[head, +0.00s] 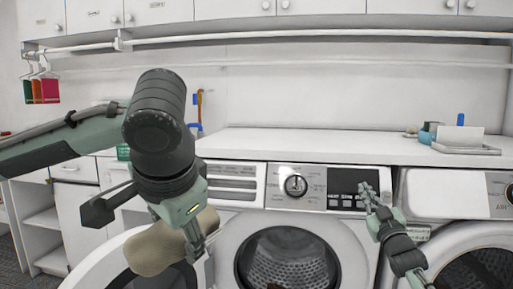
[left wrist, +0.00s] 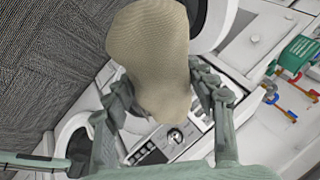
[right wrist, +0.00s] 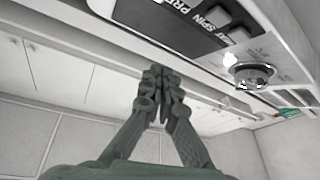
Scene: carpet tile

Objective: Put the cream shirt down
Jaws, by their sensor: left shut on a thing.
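The cream shirt (head: 160,250) is a bunched, rounded bundle in my left gripper (head: 196,240). It hangs in front of the washing machines, over the open round door at the lower left. In the left wrist view the shirt (left wrist: 150,50) sits between the two fingers of my left gripper (left wrist: 165,100), which is shut on it. My right gripper (head: 372,195) is in front of the middle washer's control panel, at the right of its display. In the right wrist view the fingertips of my right gripper (right wrist: 160,75) are together with nothing between them.
The middle washer (head: 250,215) has its drum opening facing me, with something dark low inside. A white countertop (head: 300,143) runs above the machines, mostly clear. A tray (head: 466,150) with small items stands at its right. Another washer (head: 440,190) stands at the right.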

